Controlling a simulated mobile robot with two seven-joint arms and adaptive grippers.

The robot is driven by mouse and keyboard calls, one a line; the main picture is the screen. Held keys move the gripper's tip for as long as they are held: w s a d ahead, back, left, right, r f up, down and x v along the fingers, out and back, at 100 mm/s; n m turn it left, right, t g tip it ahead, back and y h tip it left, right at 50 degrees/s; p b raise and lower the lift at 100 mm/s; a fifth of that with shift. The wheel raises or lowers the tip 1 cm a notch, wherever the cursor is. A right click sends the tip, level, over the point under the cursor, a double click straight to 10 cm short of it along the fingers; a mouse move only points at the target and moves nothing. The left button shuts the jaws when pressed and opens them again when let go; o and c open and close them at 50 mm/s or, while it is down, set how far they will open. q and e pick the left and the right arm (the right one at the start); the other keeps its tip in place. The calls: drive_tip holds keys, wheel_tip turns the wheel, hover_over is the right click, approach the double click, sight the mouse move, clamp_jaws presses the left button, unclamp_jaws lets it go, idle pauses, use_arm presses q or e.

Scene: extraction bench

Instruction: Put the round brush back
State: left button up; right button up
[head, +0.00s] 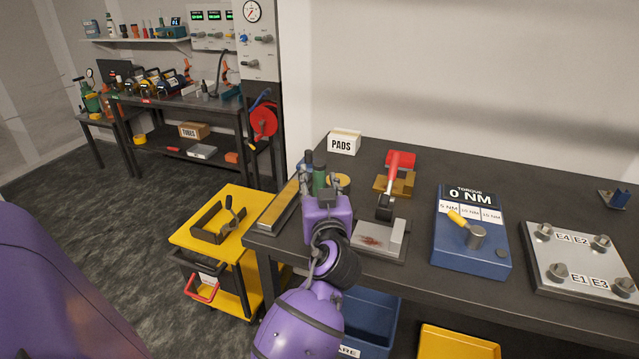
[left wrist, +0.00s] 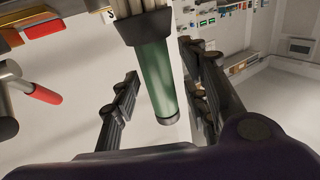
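A green cylinder with a dark collar, which looks like the round brush (left wrist: 155,75), runs down the middle of the left wrist view. Pale strands show above its collar. In the head view its green part (head: 319,180) stands upright at the bench's left end, just beyond my left gripper (head: 325,190). In the left wrist view my left gripper (left wrist: 165,100) is open, its fingers on either side of the green cylinder, with a gap at the left finger. My arm and gripper hide the cylinder's base in the head view. My right gripper is not in view.
The dark bench (head: 290,247) carries a PADS box (head: 344,143), a red-handled tool (head: 400,162), a stained plate (head: 372,241), a blue torque unit (head: 470,258) and a bolted plate (head: 578,262). A yellow cart (head: 187,236) stands to the left, on open floor.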

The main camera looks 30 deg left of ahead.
use_arm(q)
drive_tip(key=shift+r, duration=0.35)
drive_tip(key=b+v, duration=0.2)
drive_tip(key=v, duration=1)
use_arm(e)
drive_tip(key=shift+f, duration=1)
use_arm(q)
drive_tip(key=shift+f, duration=0.15)
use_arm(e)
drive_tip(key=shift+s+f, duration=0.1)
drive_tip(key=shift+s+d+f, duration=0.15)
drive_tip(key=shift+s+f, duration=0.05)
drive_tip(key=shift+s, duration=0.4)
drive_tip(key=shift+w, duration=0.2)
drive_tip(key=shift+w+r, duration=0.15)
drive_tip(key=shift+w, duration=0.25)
